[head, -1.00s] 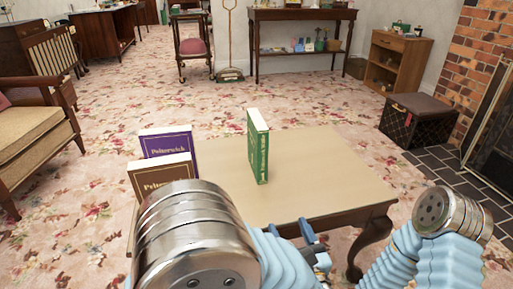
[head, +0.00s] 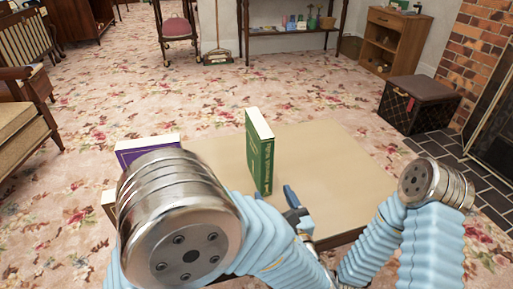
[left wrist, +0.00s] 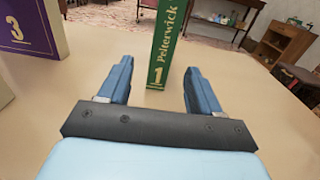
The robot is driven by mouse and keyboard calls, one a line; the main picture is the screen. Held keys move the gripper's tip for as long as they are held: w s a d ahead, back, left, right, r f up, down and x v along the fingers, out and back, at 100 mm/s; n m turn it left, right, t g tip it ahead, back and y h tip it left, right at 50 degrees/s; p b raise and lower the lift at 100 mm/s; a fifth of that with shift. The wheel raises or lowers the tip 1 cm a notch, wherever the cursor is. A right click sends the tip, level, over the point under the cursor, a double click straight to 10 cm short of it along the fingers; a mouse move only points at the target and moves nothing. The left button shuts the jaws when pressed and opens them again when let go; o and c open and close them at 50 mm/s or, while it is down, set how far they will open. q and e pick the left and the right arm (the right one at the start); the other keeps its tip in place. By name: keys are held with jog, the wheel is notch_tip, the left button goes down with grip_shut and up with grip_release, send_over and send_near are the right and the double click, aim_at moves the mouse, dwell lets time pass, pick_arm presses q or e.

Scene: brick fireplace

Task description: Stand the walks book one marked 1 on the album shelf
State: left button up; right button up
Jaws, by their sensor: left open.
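The green walks book marked 1 (head: 260,152) stands upright on the low table (head: 345,165), its spine turned partly toward me. In the left wrist view its green spine (left wrist: 167,42) reads "Pelterwick" with a 1 at the bottom. My left gripper (head: 290,194) is open just in front of the book at its near right side. In the left wrist view the spine shows beyond and between the two fingers (left wrist: 158,85), which do not grip it. My right gripper is out of view; only part of my right arm shows. I see no shelf that I can name as the album shelf.
A purple book marked 3 (left wrist: 30,28) stands on the table left of the green book; it also shows in the head view (head: 146,147), partly behind my arm. A dark box (head: 419,104) and a wooden cabinet (head: 394,41) stand beyond. The table's right part is bare.

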aim_at(262, 166)
pick_arm(q)
jog(key=x, duration=1.1)
jog(key=shift+w+f+b, duration=0.1)
jog(key=shift+w+b, duration=0.15)
jog(key=shift+b, duration=0.05)
jog(key=shift+d, duration=0.1)
grip_shut()
